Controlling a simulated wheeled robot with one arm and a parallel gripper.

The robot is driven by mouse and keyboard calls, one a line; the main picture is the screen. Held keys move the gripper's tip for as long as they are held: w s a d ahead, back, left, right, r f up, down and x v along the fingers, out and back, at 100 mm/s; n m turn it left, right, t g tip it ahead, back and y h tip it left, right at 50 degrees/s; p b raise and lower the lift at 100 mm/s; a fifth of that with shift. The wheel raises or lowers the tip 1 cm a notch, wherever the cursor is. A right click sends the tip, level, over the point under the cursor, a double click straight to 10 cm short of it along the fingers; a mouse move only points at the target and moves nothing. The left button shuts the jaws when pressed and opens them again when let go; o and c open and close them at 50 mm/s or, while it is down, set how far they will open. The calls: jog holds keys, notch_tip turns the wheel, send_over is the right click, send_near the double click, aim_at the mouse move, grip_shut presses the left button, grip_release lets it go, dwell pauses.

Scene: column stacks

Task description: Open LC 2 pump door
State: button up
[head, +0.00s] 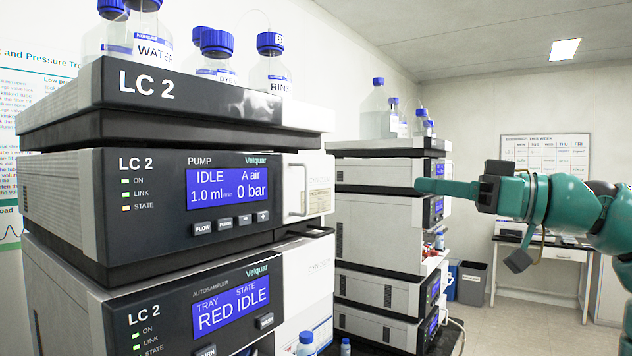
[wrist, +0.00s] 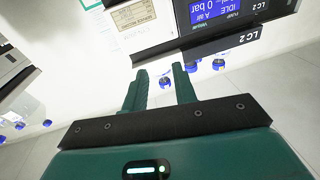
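The LC 2 pump module (head: 150,215) is in the upper part of the near stack, its blue display reading IDLE and 0 bar. Its white pump door (head: 318,178), with an upright handle (head: 297,190), forms the right part of the front and looks shut. In the wrist view, which is upside down, the door (wrist: 118,40) and part of the display (wrist: 222,10) show beyond my fingers. My gripper (head: 432,187) is right of the door in the head view, apart from it. In the wrist view my gripper (wrist: 160,82) is open and empty.
Capped bottles (head: 270,72) stand in the tray (head: 190,100) on top of the near stack. The autosampler (head: 215,305) is below the pump. A second stack (head: 380,215) stands behind, and a desk (head: 545,250) is at the back right. Floor is clear at right.

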jog(key=w+a+p, duration=0.2)
jog(key=a, duration=0.6)
jog(key=w+a+n+g+p, duration=0.1)
jog(key=w+a+p, duration=0.2)
jog(key=a, duration=0.6)
jog(key=shift+f+h, duration=0.15)
jog(key=shift+h, duration=0.25)
jog(key=shift+a, duration=0.1)
grip_shut()
